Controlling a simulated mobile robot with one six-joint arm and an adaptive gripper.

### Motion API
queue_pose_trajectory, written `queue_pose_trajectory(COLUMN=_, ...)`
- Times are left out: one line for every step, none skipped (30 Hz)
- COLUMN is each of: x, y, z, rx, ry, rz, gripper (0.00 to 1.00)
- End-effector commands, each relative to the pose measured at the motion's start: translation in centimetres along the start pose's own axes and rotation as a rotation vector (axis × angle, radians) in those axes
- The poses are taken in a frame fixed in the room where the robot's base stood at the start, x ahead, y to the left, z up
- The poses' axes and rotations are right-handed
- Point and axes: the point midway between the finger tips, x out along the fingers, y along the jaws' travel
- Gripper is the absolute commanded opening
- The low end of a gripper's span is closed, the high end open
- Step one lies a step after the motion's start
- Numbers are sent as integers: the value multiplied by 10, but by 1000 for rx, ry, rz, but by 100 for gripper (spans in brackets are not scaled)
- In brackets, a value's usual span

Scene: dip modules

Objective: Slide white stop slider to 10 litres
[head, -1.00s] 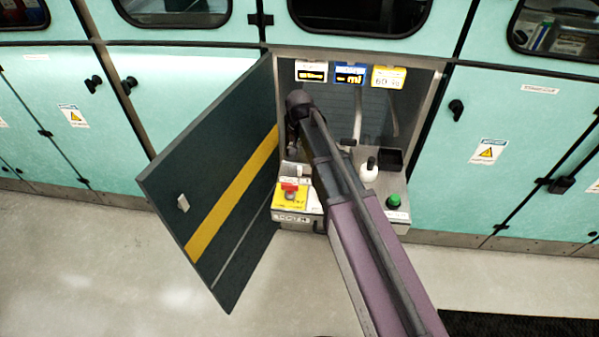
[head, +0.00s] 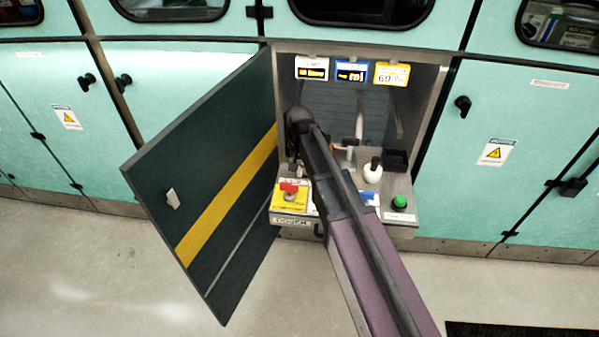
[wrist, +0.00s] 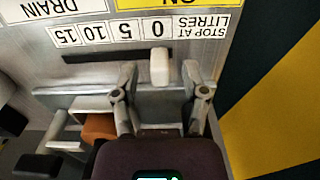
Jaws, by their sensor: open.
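The white stop slider (wrist: 160,67) is a small upright block at the right end of a dark slot (wrist: 118,67) in the wrist view. It stands by the 0 on the upside-down "STOP AT LITRES" scale (wrist: 110,31). The 10 mark (wrist: 95,33) lies to its left, beyond the 5. My gripper (wrist: 160,85) is open, with one finger on either side of the slider's line. The slider shows just beyond the fingertips, with visible gaps at both sides.
The dark open door (head: 205,195) with a yellow stripe stands left of the bay. A "DRAIN" label (wrist: 55,10) is nearby.

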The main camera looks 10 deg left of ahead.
Motion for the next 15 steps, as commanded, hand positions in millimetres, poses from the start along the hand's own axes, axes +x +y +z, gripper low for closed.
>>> queue_pose_trajectory(x=3, y=0, z=0, rx=0, ry=0, rz=0, gripper=57)
queue_pose_trajectory(x=4, y=0, z=0, rx=0, ry=0, rz=0, gripper=57)
queue_pose_trajectory(x=4, y=0, z=0, rx=0, ry=0, rz=0, gripper=57)
queue_pose_trajectory(x=4, y=0, z=0, rx=0, ry=0, rz=0, gripper=57)
queue_pose_trajectory(x=4, y=0, z=0, rx=0, ry=0, rz=0, gripper=57)
queue_pose_trajectory(x=4, y=0, z=0, rx=0, ry=0, rz=0, gripper=57)
queue_pose_trajectory(x=4, y=0, z=0, rx=0, ry=0, rz=0, gripper=57)
queue_pose_trajectory(x=4, y=0, z=0, rx=0, ry=0, rz=0, gripper=57)
queue_pose_trajectory(x=4, y=0, z=0, rx=0, ry=0, rz=0, gripper=57)
queue_pose_trajectory(x=4, y=0, z=0, rx=0, ry=0, rz=0, gripper=57)
queue_pose_trajectory(x=4, y=0, z=0, rx=0, ry=0, rz=0, gripper=57)
queue_pose_trajectory(x=4, y=0, z=0, rx=0, ry=0, rz=0, gripper=57)
queue_pose_trajectory(x=4, y=0, z=0, rx=0, ry=0, rz=0, gripper=57)
queue_pose_trajectory(x=4, y=0, z=0, rx=0, ry=0, rz=0, gripper=57)
queue_pose_trajectory(x=4, y=0, z=0, rx=0, ry=0, rz=0, gripper=45)
